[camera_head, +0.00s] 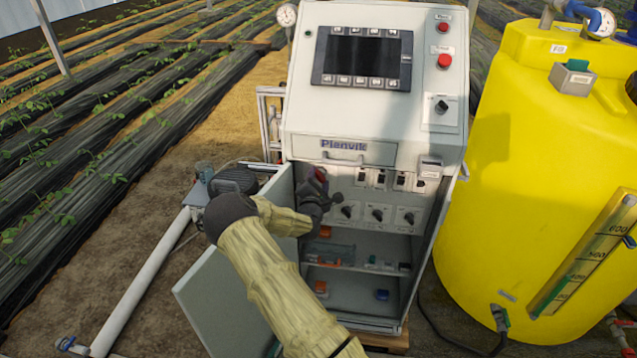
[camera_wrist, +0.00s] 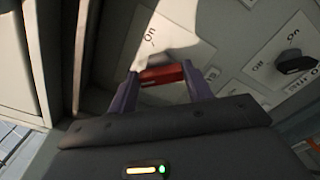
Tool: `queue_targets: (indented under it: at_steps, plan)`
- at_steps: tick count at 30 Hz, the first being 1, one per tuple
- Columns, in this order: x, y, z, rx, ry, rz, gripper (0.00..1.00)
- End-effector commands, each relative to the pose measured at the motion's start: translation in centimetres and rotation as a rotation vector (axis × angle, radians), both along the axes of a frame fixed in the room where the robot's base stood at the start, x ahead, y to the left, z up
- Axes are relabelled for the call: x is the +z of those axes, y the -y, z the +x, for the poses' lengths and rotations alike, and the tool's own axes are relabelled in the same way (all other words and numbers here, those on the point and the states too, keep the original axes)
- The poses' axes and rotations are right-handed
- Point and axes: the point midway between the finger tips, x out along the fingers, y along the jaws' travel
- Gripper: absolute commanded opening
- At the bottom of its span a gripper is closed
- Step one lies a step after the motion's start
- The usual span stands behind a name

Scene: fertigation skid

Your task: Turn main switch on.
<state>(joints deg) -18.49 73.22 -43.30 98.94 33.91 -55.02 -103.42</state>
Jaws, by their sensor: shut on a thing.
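The panel inside the open cabinet carries a red handle, which I take to be the main switch (camera_wrist: 162,74). It also shows small at the panel's upper left in the head view (camera_head: 320,174). My gripper (camera_head: 316,184) is at this spot, in front of the panel. In the wrist view my gripper's purple fingers (camera_wrist: 158,88) stand on both sides of the red handle and are shut on it. A white label plate reading "On" (camera_wrist: 165,35) lies behind it, with a dark part between. The fingers and handle hide part of the plate, so the switch's position cannot be told.
Dark rotary knobs (camera_head: 377,214) sit right of my gripper; one (camera_wrist: 295,64) shows close by. The open cabinet door (camera_head: 215,300) stands left, beside my arm. Shelves with small parts lie below. A dark screen (camera_head: 367,57) is above; a yellow tank (camera_head: 530,150) stands right.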

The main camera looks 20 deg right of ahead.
Motion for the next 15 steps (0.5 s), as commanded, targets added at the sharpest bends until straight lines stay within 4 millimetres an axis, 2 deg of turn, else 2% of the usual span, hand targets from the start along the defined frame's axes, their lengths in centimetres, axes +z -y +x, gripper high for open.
queue_targets:
  at_steps: [15]
  plan:
    - [-0.65, 0.19, -0.09, -0.002, 0.233, 0.340, 0.27]
